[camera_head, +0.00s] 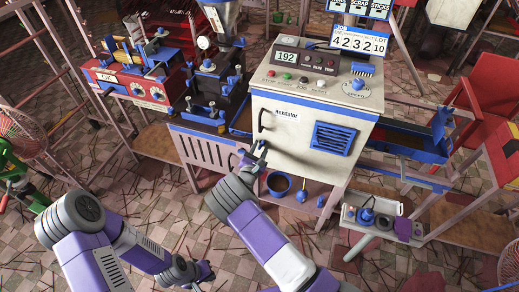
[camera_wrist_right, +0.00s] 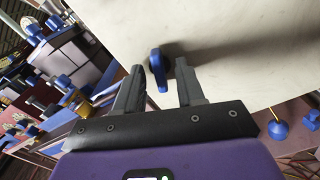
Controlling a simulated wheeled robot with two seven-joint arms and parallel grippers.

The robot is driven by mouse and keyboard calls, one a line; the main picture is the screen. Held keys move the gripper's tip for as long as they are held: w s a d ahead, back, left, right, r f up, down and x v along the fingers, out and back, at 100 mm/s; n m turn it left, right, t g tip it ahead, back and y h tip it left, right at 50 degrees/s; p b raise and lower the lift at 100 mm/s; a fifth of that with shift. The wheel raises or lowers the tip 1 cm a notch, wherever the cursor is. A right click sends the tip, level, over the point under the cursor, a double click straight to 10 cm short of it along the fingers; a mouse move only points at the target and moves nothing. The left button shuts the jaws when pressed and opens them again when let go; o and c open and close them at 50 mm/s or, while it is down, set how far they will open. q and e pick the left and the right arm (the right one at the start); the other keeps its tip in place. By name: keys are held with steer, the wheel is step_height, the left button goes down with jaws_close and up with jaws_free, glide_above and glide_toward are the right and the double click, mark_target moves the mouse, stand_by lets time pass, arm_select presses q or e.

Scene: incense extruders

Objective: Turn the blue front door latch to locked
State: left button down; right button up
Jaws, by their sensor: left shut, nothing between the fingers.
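The blue latch (camera_wrist_right: 158,70) is a small upright blue lever on the cream front door of the cabinet (camera_head: 285,148). In the right wrist view it stands between the fingertips of my right gripper (camera_wrist_right: 159,70), with a gap to each finger. In the head view my right gripper (camera_head: 254,156) is at the door's lower left, and the latch is mostly hidden by it there. My left gripper (camera_head: 203,273) is shut and empty, low in front of the machines and away from the door.
A black door handle (camera_head: 262,120) is just above my right gripper. A blue vent (camera_head: 333,138) is on the door's right. The black and blue extruder (camera_head: 212,95) stands close on the left.

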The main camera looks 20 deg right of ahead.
steer(key=p+v, duration=0.1)
steer(key=v, duration=0.6)
steer(key=shift+s+a+p, duration=0.2)
steer(key=shift+s+p, duration=0.1)
steer(key=shift+p, duration=0.05)
